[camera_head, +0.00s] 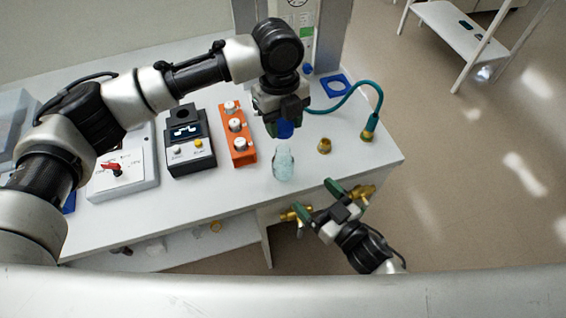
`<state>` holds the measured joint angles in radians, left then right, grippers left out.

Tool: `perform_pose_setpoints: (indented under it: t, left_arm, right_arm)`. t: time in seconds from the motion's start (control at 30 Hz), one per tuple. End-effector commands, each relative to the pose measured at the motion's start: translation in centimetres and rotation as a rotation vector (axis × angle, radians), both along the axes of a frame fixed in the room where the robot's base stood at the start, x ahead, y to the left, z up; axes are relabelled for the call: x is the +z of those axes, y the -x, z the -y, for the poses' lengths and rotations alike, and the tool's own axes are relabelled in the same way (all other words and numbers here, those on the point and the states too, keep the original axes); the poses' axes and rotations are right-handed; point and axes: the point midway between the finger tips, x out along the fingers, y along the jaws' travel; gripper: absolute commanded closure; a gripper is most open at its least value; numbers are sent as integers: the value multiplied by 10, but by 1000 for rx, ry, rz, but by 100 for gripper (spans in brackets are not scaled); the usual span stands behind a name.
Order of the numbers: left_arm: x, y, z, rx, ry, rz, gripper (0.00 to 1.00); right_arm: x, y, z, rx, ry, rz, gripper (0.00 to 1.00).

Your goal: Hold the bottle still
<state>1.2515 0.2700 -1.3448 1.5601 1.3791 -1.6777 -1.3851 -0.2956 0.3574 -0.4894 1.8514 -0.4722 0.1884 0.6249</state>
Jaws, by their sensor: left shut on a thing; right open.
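The bottle (284,165) is small, pale teal and see-through, and stands on the white bench near its front edge. My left gripper (284,127) points down just above and behind it. It is shut on a small blue thing (286,130), mostly hidden by the fingers, which may be a cap. The blue thing looks apart from the bottle. My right gripper (318,201) is open with green fingers spread, in front of the bench edge and below right of the bottle. It does not touch the bottle.
On the bench (230,193) stand an orange block with white knobs (238,140), a dark display unit (188,145) and a red-switch box (122,172). A brass fitting (324,146) and teal hose (378,105) lie right. Brass fittings (362,192) show by my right gripper.

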Motion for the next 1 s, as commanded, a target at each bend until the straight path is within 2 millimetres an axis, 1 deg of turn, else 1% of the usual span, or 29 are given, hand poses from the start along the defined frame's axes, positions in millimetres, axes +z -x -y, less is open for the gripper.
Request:
perform_pose_setpoints:
  t: [0.17,0.27,0.37,0.7,0.83,1.0]
  left_arm:
    - [0,0,0,2,0,0,78]
    - [0,0,0,3,1,0,78]
    - [0,0,0,3,1,0,78]
    - [0,0,0,4,0,0,78]
    - [0,0,0,4,0,0,78]
    - [0,0,0,4,0,0,78]
  right_arm:
    - [0,-1,-1,-1,1,-1,12]
    - [0,-7,-4,-2,-1,1,12]
    - [0,-18,-12,-2,-2,2,12]
    - [0,-68,-52,-2,-1,1,12]
    - [0,-83,-64,-2,1,1,12]
    - [-1,-93,-72,-2,1,-1,12]
